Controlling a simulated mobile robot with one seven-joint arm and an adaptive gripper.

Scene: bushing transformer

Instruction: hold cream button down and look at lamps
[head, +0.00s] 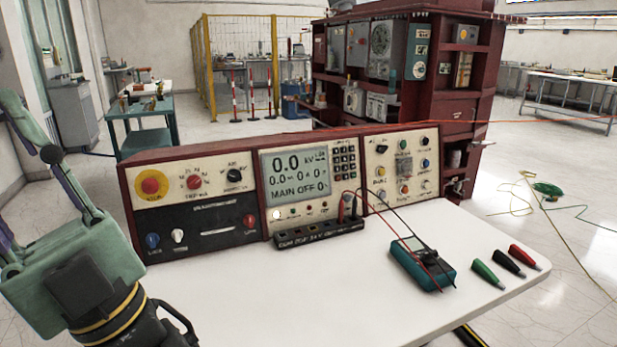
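The test console (275,185) stands at the back of the white table. A small cream-white button (178,236) is on its black lower left panel, beside a blue button (152,240). Nothing touches either one. A row of small lamps (300,210) sits below the screen (295,173); the leftmost lamp looks bright and the others look dark. The screen reads 0.0 kV and MAIN OFF. My gripper (165,325) shows only in part at the bottom left, in front of and below the console's left end. Its fingertips are out of sight.
A teal meter (422,262) with red and black leads lies on the table (330,300). Its leads run to a black terminal block (318,235). Green, black and red clips (508,262) lie at the right. The table's front middle is clear.

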